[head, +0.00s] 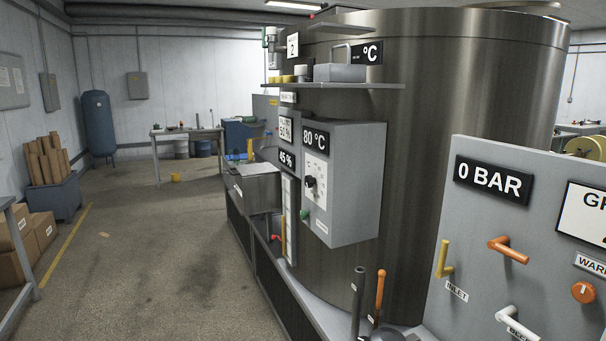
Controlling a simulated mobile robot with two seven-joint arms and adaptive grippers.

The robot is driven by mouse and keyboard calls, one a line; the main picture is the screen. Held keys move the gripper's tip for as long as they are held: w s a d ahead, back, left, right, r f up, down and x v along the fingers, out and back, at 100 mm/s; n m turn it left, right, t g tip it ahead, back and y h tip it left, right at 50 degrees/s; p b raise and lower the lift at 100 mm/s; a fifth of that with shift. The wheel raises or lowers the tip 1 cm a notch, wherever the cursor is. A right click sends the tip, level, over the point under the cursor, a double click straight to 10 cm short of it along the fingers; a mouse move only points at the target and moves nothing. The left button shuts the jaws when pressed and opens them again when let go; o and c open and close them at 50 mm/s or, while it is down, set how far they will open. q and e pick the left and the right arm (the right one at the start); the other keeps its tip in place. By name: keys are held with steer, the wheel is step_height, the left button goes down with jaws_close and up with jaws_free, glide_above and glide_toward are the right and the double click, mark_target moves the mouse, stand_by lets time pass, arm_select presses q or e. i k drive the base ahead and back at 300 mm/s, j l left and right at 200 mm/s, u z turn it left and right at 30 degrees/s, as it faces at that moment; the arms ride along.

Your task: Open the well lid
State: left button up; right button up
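No part labelled as the well is readable from here. A grey metal box (256,190) with a flat, pale top stands low beside the big steel tank, left of the control box. Its top looks closed, but I cannot tell whether it is the well lid. Neither of my grippers shows in the head view.
The steel tank (455,110) fills the right half. A control box (345,185) marked 80 °C hangs on it. A grey panel (475,255) with a 0 BAR sign and handles is at the front right. An orange-topped lever (379,292) rises below. Open floor (150,255) lies left.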

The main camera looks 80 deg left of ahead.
mark_target(263, 168)
steer(key=u, duration=3)
steer(key=i+j, duration=0.25)
steer(key=i+j+z, duration=0.1)
steer(key=i+j, duration=0.15)
steer(key=j, duration=0.15)
steer(key=i+j+z, duration=0.15)
steer(key=i, duration=0.4)
steer(key=i+j+z, duration=0.15)
steer(key=i+j, duration=0.3)
steer(key=i+j+z, duration=0.1)
steer(key=i+j, duration=0.3)
steer(key=i, duration=0.15)
